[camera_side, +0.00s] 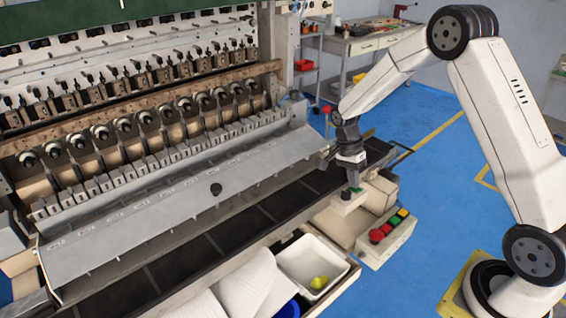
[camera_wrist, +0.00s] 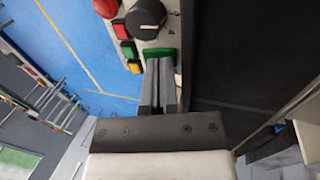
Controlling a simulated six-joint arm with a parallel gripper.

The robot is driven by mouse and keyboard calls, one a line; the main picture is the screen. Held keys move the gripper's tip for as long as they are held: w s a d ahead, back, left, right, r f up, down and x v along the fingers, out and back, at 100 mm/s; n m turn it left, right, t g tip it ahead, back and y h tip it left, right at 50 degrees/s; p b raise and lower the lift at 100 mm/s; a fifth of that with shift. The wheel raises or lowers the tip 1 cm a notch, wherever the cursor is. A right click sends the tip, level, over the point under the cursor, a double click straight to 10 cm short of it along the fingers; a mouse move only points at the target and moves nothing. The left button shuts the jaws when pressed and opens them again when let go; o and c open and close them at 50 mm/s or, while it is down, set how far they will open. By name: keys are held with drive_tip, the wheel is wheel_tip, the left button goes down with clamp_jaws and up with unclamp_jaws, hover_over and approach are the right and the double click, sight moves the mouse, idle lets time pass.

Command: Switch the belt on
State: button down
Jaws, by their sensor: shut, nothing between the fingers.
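The belt (camera_side: 204,248) is a long dark strip running diagonally along the front of the winder; it also shows as a dark band in the wrist view (camera_wrist: 235,55). A wide green button (camera_wrist: 159,53) sits on a light panel, below a black knob (camera_wrist: 146,18). My gripper (camera_wrist: 159,64) is shut and empty, its fingertips at the lower edge of the green button. In the side view my gripper (camera_side: 350,190) points down at a small green patch beside the belt. I cannot tell whether the tips touch the button.
A separate control box (camera_side: 372,256) beside it carries red, green and yellow buttons (camera_side: 395,221). A white tray (camera_side: 302,256) with a yellow-green item (camera_side: 319,282) stands front left of my gripper. The winder (camera_side: 150,130) fills the left. Blue floor lies open on the right.

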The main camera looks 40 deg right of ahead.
drive_tip(key=shift+r, duration=3.55)
drive_tip(key=shift+a, duration=0.1)
drive_tip(key=s+a+n+t, duration=0.6)
drive_tip(key=s+a+n, duration=0.5)
drive_tip(key=n, duration=0.7)
drive_tip(key=shift+s+a+f, duration=0.15)
drive_tip(key=shift+s+a, duration=0.25)
drive_tip(key=shift+s, duration=0.2)
